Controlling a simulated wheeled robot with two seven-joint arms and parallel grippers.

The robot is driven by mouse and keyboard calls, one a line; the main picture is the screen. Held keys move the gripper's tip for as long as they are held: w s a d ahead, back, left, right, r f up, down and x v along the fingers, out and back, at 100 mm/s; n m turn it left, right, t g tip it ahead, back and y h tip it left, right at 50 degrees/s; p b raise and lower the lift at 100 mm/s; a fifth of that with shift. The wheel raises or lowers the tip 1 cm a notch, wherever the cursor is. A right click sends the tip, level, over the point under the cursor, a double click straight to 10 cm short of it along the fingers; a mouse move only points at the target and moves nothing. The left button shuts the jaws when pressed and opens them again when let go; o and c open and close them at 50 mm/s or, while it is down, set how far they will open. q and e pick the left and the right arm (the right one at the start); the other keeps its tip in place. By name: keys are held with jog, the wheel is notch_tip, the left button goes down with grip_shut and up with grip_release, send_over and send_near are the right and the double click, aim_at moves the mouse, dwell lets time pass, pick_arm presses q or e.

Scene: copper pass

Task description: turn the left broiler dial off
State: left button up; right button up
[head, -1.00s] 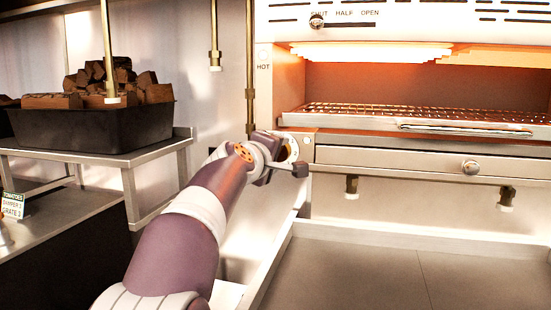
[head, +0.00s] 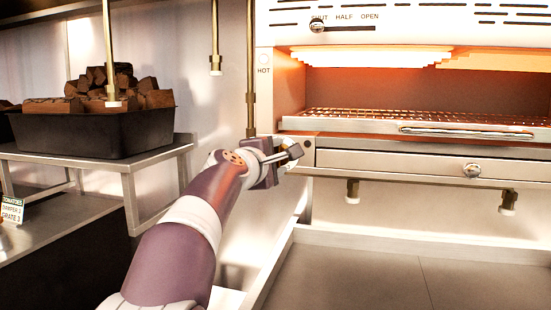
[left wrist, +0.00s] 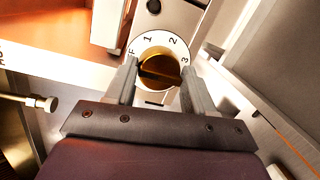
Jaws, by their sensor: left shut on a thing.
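The left broiler dial (left wrist: 160,68) is a brass knob on a white round face marked with 1, 2, 3 and an F at the left edge. A dark bar runs across the knob, roughly level in the left wrist view; I cannot tell which mark it points at. My left gripper (left wrist: 160,82) has one finger on each side of the knob and is shut on it. In the head view my left gripper (head: 288,154) is at the broiler's front left corner and hides most of the dial. My right gripper is not in view.
The broiler's glowing opening holds a wire rack (head: 400,112) above a drawer front with a round knob (head: 472,169). A slider (head: 317,26) sits on the upper panel. A black tub of wood (head: 95,131) stands on a steel shelf at left.

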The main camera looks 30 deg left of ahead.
pick_arm(q)
jog(key=shift+s+r, duration=0.1)
jog(key=shift+r, duration=0.2)
jog(key=o, duration=0.8)
jog(key=shift+o, duration=0.9)
jog(key=shift+f, duration=0.15)
jog(key=s+d+b, duration=0.1)
jog(key=s+b, duration=0.1)
jog(key=s, duration=1)
jog(key=shift+s+d+r+b, duration=0.2)
jog(key=shift+r+b, duration=0.15)
jog(key=shift+r, duration=0.05)
